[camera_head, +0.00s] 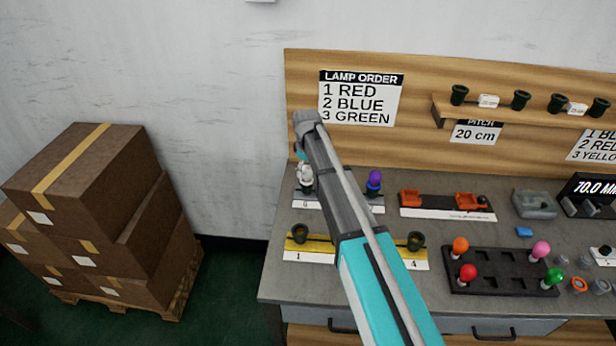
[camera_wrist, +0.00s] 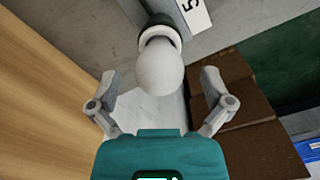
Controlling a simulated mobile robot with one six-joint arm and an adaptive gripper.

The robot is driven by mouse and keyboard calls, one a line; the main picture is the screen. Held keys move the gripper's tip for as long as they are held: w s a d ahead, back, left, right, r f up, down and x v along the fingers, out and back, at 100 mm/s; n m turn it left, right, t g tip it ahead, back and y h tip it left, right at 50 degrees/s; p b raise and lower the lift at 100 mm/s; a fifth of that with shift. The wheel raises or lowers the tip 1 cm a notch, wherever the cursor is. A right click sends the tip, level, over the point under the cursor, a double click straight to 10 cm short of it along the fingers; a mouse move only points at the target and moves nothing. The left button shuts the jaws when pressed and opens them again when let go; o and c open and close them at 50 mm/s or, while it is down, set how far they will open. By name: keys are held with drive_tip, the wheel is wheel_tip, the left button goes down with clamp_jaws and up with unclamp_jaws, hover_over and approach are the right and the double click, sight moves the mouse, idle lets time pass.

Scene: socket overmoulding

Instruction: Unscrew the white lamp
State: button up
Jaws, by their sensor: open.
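The white lamp (camera_wrist: 160,70) is a round bulb seated in a dark socket (camera_wrist: 157,22) with a pale ring at its neck, in the wrist view. In the head view the white lamp (camera_head: 304,173) stands upright at the back left of the bench, partly hidden by my arm. My gripper (camera_wrist: 159,82) is open, with one finger on each side of the bulb in the wrist view. Clear gaps show between the bulb and both fingers; it holds nothing. In the head view my arm hides most of the gripper.
A purple lamp (camera_head: 374,178) stands just right of the white one. Yellow-based sockets (camera_head: 299,233) are in front. A black rack (camera_head: 500,276) holds several coloured lamps at the right. The wooden back panel (camera_head: 415,150) rises behind. Stacked boxes (camera_head: 95,220) stand left of the bench.

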drive_tip(key=shift+m, duration=0.9)
drive_tip(key=shift+m, duration=0.3)
drive_tip(key=shift+m, duration=2)
drive_tip(key=c, duration=1)
drive_tip(key=shift+r+n, duration=0.1)
drive_tip(key=shift+n, duration=2.2)
drive_tip(key=shift+c, duration=0.2)
